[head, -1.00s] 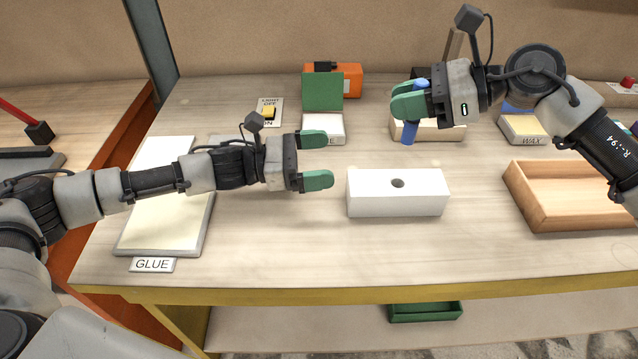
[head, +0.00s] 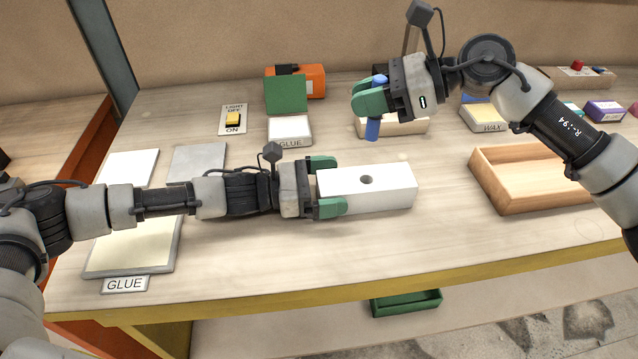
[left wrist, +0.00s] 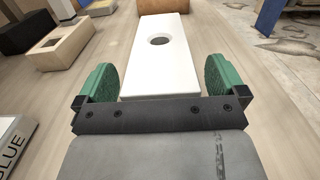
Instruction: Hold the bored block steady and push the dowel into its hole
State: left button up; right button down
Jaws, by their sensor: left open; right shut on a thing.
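The white bored block (head: 385,188) lies on the table with its round hole facing up and empty. My left gripper (head: 328,188) is open, its green fingers on either side of the block's left end. In the left wrist view the block (left wrist: 165,72) lies lengthwise between the fingers (left wrist: 160,88), with gaps visible at both sides. My right gripper (head: 374,103) is shut on the blue dowel (head: 372,129) and holds it roughly upright, slightly tilted, above and behind the block. The dowel's middle is hidden by the fingers.
A wooden tray (head: 487,192) stands right of the block. A light switch (head: 232,119) is at back left.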

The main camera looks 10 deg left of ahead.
pick_arm(q)
jog(key=c, duration=1.2)
jog(key=shift+o, duration=0.2)
pick_arm(e)
jog(key=shift+f, duration=3.95)
